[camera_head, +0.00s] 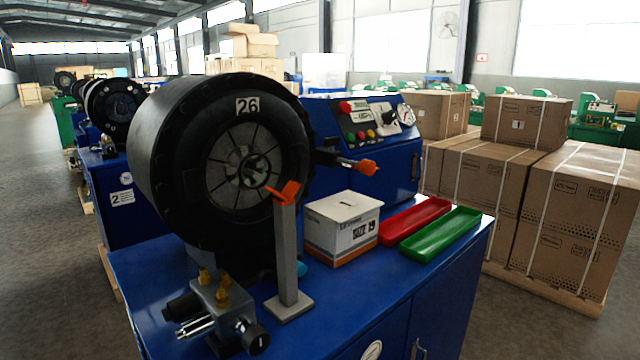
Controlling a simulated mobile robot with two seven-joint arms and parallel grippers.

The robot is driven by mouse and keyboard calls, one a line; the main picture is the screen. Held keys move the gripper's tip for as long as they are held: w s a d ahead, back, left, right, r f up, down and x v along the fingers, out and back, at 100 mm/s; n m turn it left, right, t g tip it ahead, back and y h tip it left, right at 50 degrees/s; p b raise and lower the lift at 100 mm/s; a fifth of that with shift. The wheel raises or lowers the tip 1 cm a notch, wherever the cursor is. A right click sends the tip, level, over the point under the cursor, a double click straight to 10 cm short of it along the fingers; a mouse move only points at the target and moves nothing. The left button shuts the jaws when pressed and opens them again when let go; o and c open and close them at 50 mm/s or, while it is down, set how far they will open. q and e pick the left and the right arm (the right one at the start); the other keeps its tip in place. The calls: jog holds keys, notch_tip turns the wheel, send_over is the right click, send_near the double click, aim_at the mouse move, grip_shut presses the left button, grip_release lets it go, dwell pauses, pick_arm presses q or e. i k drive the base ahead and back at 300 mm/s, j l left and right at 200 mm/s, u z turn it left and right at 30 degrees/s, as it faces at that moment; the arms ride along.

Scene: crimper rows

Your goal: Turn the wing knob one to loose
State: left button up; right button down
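An orange wing-shaped knob (285,192) sits at the top of an upright grey post (286,250), in front of the large black round crimper head (245,160) marked 26. The post stands on a flat foot on the blue machine top. A second orange knob (365,167) is on a rod sticking out from the blue control box. Which of the two is wing knob one, I cannot tell. Neither of my grippers shows in the head view, and nothing touches either knob.
A white carton (342,228), a red tray (415,221) and a green tray (440,233) stand on the blue machine top (325,290). A metal valve block (222,305) with brass fittings is at the front left. Strapped cardboard boxes (575,215) stand to the right.

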aim_at(330, 142)
jog(key=l+u, duration=0.1)
jog(key=u, duration=0.3)
jog(key=l+u, duration=0.1)
jog(key=u, duration=0.35)
jog(key=l+u, duration=0.15)
jog(key=u, duration=0.25)
jog(key=l+u, duration=0.35)
jog(key=k+l+u, duration=0.1)
jog(key=l+u, duration=0.2)
jog(key=l, duration=0.2)
jog(key=k+l+u, duration=0.1)
jog(key=l, duration=0.2)
jog(key=k+l+u, duration=0.1)
jog(key=l, duration=0.2)
jog(key=k+l+u, duration=0.1)
jog(key=l, duration=0.2)
jog(key=k, duration=0.05)
